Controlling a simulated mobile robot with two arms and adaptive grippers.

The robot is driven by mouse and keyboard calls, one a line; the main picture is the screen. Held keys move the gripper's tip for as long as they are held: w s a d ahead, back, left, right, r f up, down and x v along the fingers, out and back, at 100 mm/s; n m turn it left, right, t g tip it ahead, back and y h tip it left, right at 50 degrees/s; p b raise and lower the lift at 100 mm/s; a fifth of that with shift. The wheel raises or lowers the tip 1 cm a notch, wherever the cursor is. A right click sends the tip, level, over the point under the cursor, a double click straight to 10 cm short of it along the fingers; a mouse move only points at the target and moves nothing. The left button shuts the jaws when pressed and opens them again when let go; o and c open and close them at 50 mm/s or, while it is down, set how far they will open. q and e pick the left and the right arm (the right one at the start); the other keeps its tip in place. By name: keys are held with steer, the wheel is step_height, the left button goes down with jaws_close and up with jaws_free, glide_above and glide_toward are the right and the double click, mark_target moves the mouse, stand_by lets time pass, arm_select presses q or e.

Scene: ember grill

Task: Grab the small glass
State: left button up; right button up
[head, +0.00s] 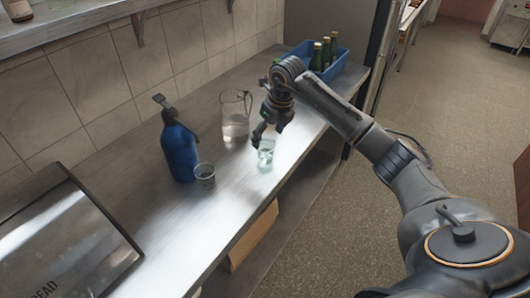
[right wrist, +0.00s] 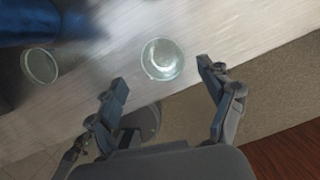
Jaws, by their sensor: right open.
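The small glass (head: 266,152) is clear with a faint green tint and stands upright on the steel counter (head: 150,230). In the right wrist view the small glass (right wrist: 162,59) is seen from above, beyond the gap between my fingertips. My right gripper (head: 270,132) is over the glass in the head view and hides part of its upper side. In the right wrist view the right gripper (right wrist: 162,78) is open with nothing between its fingers. I cannot tell whether a finger touches the glass. My left gripper is not in view.
A grey cup (head: 205,176) stands beside a blue siphon bottle (head: 178,145), left of the glass. A glass pitcher (head: 235,116) stands behind. A blue crate (head: 338,66) with green bottles is at the far end. The counter's front edge is close to the glass.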

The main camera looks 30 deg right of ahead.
mark_target(266, 144)
steer(key=p+x, duration=0.2)
steer(key=x, duration=0.2)
steer(key=shift+w+d+f, duration=0.15)
steer(key=shift+w+f, duration=0.1)
steer(key=shift+f, duration=0.1)
steer(key=shift+w+f, duration=0.1)
steer(key=shift+f, duration=0.1)
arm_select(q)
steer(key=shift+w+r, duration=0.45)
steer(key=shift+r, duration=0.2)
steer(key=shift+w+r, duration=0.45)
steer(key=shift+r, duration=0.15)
arm_select(e)
steer(key=c, duration=1.4)
